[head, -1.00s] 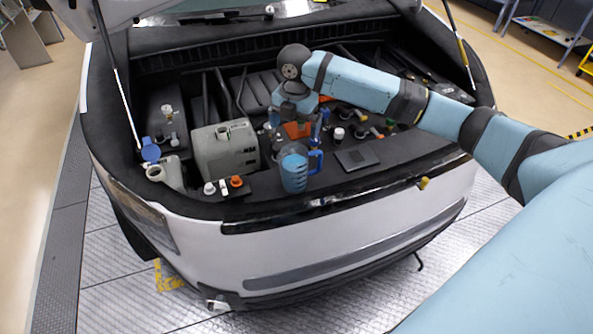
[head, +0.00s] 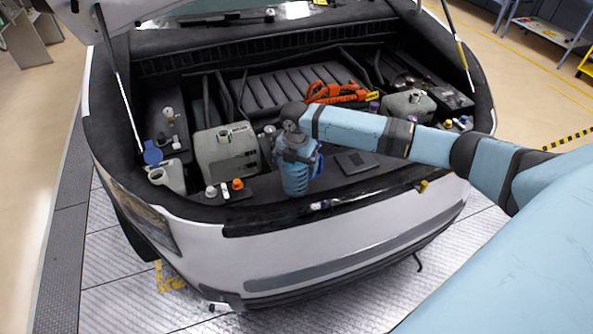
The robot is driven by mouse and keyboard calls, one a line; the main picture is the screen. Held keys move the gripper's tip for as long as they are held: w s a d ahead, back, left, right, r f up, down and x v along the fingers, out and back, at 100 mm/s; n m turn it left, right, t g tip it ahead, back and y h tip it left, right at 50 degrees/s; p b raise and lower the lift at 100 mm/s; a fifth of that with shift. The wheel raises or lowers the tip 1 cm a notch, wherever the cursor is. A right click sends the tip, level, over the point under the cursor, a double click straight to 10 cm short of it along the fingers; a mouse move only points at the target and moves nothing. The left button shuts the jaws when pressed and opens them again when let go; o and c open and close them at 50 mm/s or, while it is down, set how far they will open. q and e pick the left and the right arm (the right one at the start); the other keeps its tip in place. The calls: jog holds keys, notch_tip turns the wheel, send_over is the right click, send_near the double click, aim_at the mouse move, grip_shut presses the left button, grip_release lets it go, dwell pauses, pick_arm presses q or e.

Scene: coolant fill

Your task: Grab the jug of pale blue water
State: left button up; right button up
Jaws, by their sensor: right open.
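The jug of pale blue water (head: 295,181) stands upright near the front edge of the open car bay, with its blue handle on the right side. My right gripper (head: 296,160) is directly over the jug, pointing down at its upper part, and covers its rim. The fingers are open; whether they touch the jug or its handle cannot be told. My left gripper is not in view.
A grey tank (head: 226,152) stands left of the jug, with small caps (head: 237,184) in front. A white filler neck with a blue cap (head: 151,152) is at far left. An orange tool (head: 337,93) and another grey tank (head: 407,105) lie behind my right arm. A flat dark panel (head: 356,161) is right of the jug.

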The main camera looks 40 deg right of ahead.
jog(key=shift+f, duration=0.3)
jog(key=c, duration=1)
jog(key=shift+r, duration=0.1)
jog(key=shift+c, duration=0.4)
